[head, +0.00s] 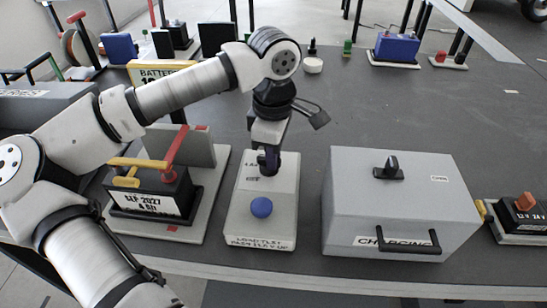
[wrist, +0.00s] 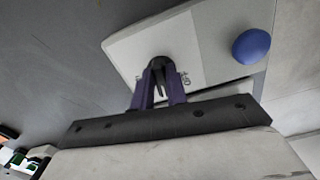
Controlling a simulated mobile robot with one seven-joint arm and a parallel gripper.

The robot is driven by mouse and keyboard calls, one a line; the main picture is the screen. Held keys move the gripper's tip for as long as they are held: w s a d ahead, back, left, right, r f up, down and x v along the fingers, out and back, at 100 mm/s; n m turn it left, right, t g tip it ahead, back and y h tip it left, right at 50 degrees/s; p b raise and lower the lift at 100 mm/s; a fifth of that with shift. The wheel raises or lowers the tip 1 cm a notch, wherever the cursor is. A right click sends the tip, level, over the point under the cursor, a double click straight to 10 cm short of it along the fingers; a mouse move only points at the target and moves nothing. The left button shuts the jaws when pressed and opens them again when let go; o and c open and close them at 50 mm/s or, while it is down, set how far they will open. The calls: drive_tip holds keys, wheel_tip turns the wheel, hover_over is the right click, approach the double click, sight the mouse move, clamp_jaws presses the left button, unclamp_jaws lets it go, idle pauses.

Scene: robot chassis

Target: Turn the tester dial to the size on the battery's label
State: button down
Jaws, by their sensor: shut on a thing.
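The tester (head: 285,215) is a pale box with a blue button (head: 261,207) near its front. My gripper (head: 268,160) points down at the tester's rear part and hides the dial in the head view. In the wrist view the gripper (wrist: 159,78) is shut on the black dial (wrist: 160,62), and the blue button (wrist: 253,46) lies to the right. The marks around the dial are too small to read. A black battery (head: 155,192) sits on a grey stand left of the tester.
A grey box (head: 400,200) marked "CHARGING" stands close to the tester's right. A black block with an orange part (head: 524,203) is at the far right. A yellow-framed "BATTERY" sign (head: 160,72) stands behind my arm. The table's middle back is mostly clear.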

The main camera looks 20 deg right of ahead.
drive_tip(key=shift+m, duration=0.6)
drive_tip(key=c, duration=1.4)
unclamp_jaws()
wheel_tip(320, 180, up, 14)
drive_tip(key=shift+s+f, duration=0.15)
drive_tip(key=shift+f, duration=0.05)
